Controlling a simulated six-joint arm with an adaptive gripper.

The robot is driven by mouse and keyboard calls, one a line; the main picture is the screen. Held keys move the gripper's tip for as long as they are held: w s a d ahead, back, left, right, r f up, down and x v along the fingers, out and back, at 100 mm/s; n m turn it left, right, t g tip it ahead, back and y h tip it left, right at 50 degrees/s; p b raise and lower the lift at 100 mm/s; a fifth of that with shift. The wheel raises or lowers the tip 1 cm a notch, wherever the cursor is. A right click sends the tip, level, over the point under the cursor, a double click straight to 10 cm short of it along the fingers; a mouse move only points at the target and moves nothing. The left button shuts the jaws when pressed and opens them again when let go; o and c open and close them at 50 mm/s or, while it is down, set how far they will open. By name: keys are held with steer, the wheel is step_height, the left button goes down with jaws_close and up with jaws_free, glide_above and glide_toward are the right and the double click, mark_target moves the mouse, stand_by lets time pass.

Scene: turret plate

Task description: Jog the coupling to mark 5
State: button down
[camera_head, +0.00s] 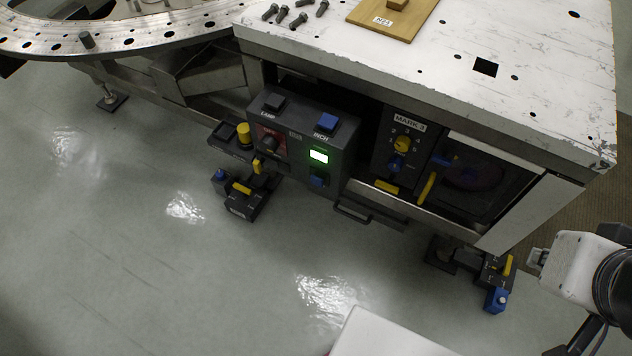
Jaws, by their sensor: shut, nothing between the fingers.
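A dark control box (300,145) hangs on the front of the bench. My gripper's fingers do not show; part of my arm is at right.
The bench top (540,70) holds loose bolts (293,14) and a wooden board (393,18). A perforated ring plate (150,30) is at upper left. Yellow handles (427,188) stick out at the bay. Feet with blue and yellow parts (240,195) stand on the open grey floor (130,250).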

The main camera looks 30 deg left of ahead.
steer(key=w+a+f+n+g, duration=0.3)
steer(key=a+f+n+g, duration=0.35)
steer(key=a+f, duration=2)
steer(key=s+a+f+t, duration=0.1)
steer(key=a+f, duration=0.4)
steer(key=f, duration=0.4)
steer(key=s+a+f+n+t+y, duration=0.1)
steer(key=a+f, duration=0.4)
steer(key=f, duration=0.5)
steer(key=s+a+f+t, duration=0.1)
steer(key=a+f, duration=0.4)
steer(key=f, duration=0.4)
steer(key=w+a+f+t+y, duration=0.1)
steer(key=w+f+t, duration=0.2)
steer(key=w+f, duration=0.15)
steer(key=w+a+r+t+y, duration=0.1)
steer(key=w+a+r+t, duration=0.2)
steer(key=w+r, duration=0.3)
steer(key=shift+w+r+t, duration=0.2)
steer(key=shift+w+t, duration=0.25)
steer(key=shift+w, duration=0.4)
steer(key=shift+w, duration=0.15)
